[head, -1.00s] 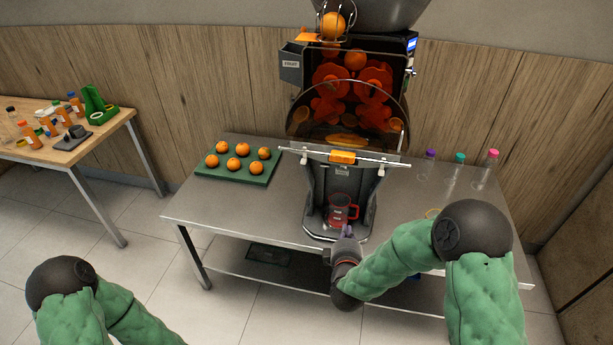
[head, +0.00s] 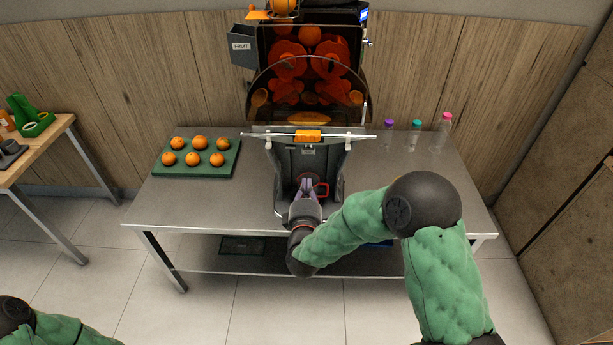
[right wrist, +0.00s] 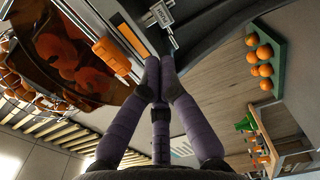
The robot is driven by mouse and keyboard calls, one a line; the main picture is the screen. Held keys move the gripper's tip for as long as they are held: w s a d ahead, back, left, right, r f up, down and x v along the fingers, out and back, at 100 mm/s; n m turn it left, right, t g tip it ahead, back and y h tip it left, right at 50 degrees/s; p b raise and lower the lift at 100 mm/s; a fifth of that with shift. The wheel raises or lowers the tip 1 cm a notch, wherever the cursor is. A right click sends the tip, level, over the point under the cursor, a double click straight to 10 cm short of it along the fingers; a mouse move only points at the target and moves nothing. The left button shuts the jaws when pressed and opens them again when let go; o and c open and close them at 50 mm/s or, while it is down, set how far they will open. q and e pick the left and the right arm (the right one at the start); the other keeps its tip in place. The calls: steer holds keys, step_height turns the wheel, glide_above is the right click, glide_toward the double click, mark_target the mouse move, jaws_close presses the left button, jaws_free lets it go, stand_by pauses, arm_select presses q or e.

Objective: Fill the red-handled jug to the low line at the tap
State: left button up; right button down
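The jug's red handle (head: 323,190) shows at the foot of the juicer (head: 285,160) in the head view. The jug's body is mostly hidden behind my right gripper (head: 306,182). The right gripper is in front of the jug, pointing toward the juicer; I cannot tell whether it touches the jug. In the right wrist view its purple fingers (right wrist: 159,70) come together at the tips with nothing seen between them. An orange block (head: 307,136) sits on the bar above the jug, and also shows in the wrist view (right wrist: 120,60). My left gripper is out of view.
A green tray (head: 232,170) of oranges stands left of the juicer. Bottles with purple (head: 388,136), teal (head: 415,138) and pink caps (head: 442,133) stand at the back right. The front left of the metal table (head: 190,210) is clear. A wooden table (head: 45,140) stands far left.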

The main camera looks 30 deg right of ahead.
mark_target(308, 153)
steer(key=b+x, duration=0.4)
steer(key=x, duration=0.8)
steer(key=shift+w+d, duration=0.25)
steer(key=shift+d, duration=0.05)
steer(key=shift+w+d+f+p, duration=0.2)
steer(key=shift+w+f+p, duration=0.2)
steer(key=shift+p, duration=0.5)
steer(key=shift+w+d, duration=0.1)
steer(key=shift+f, duration=0.15)
stand_by(5.3)
